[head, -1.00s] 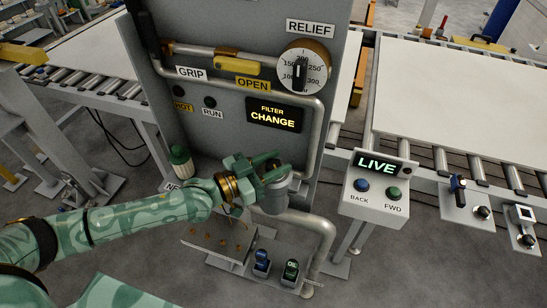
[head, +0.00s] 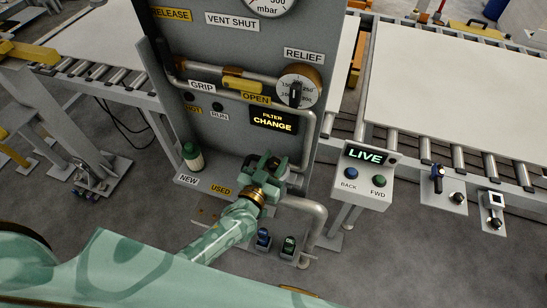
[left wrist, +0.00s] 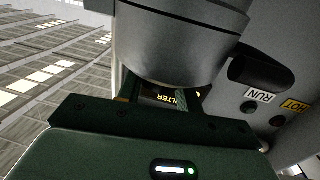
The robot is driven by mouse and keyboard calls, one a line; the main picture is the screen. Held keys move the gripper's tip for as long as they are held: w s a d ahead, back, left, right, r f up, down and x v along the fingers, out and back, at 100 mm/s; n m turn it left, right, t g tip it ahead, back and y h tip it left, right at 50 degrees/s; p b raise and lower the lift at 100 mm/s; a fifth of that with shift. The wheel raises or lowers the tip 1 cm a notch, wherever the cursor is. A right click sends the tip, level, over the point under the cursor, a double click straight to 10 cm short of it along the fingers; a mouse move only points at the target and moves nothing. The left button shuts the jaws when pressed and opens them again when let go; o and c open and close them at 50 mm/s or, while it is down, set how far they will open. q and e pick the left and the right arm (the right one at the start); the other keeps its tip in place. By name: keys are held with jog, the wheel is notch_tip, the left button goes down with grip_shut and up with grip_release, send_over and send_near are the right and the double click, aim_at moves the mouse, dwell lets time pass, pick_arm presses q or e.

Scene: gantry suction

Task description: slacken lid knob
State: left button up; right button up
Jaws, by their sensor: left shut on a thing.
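The filter housing (head: 294,181) is a grey metal body low on the front of the grey panel, beside a bent pipe. My left gripper (head: 270,165) is at this housing, its arm coming up from below, and it hides most of the lid and its knob. In the left wrist view a large smooth grey round part (left wrist: 180,40) fills the top, with the dark green fingers (left wrist: 155,97) reaching up to it. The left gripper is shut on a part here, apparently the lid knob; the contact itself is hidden. My right gripper is not in view.
The panel carries a lit FILTER CHANGE display (head: 273,119), a RELIEF dial (head: 297,88) and a yellow handle (head: 243,86). A green-and-white cartridge (head: 192,156) stands at the NEW label. A LIVE control box (head: 364,178) stands to the right, near a roller conveyor (head: 420,160).

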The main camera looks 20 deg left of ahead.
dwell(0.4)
pick_arm(q)
jog(key=o, duration=1)
jog(key=s, duration=0.5)
jog(key=s+a, duration=0.1)
jog(key=s, duration=0.4)
jog(key=s+a+b, duration=0.1)
jog(key=s, duration=0.5)
jog(key=shift+a, duration=0.25)
jog(key=shift+c, duration=0.2)
